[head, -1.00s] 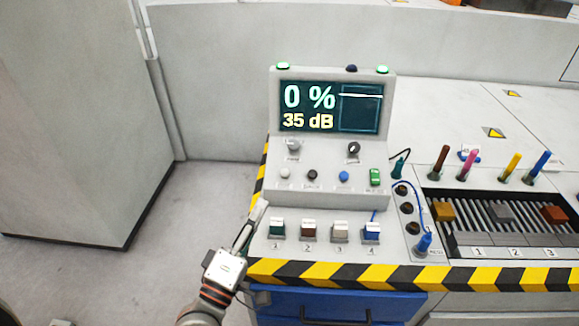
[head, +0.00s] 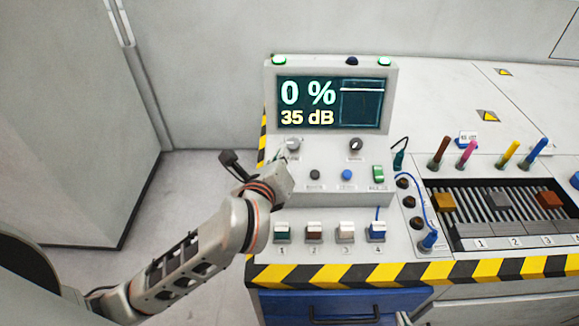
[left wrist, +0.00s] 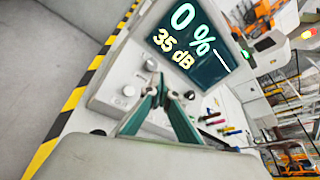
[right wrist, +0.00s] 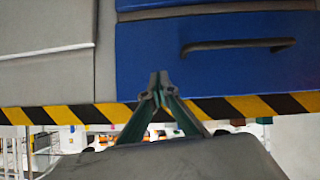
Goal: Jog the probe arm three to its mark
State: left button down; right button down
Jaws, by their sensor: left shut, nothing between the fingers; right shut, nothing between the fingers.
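The grey console (head: 330,200) has a row of toggle switches on its lower ledge: switch one (head: 282,232), switch two (head: 314,231), switch three (head: 345,231) with a pale cap, and switch four (head: 377,230). Its display (head: 333,104) reads "0 %" and "35 dB". My left gripper (left wrist: 160,92) is shut and empty; in the head view it is over the console's left side, above and left of the switches, its fingertips hard to make out. In the left wrist view, its tips show before the knobs. My right gripper (right wrist: 157,92) is shut and empty, facing the blue drawer.
Knobs and buttons, including a blue button (head: 347,175) and a green switch (head: 379,174), sit above the switches. Right of them stand a cable plug (head: 428,241), coloured pens and a slatted tray (head: 470,233). A striped edge (head: 330,275) runs along the front.

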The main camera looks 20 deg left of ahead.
pick_arm(q)
jog(key=shift+d+f, duration=0.25)
jog(key=shift+d, duration=0.1)
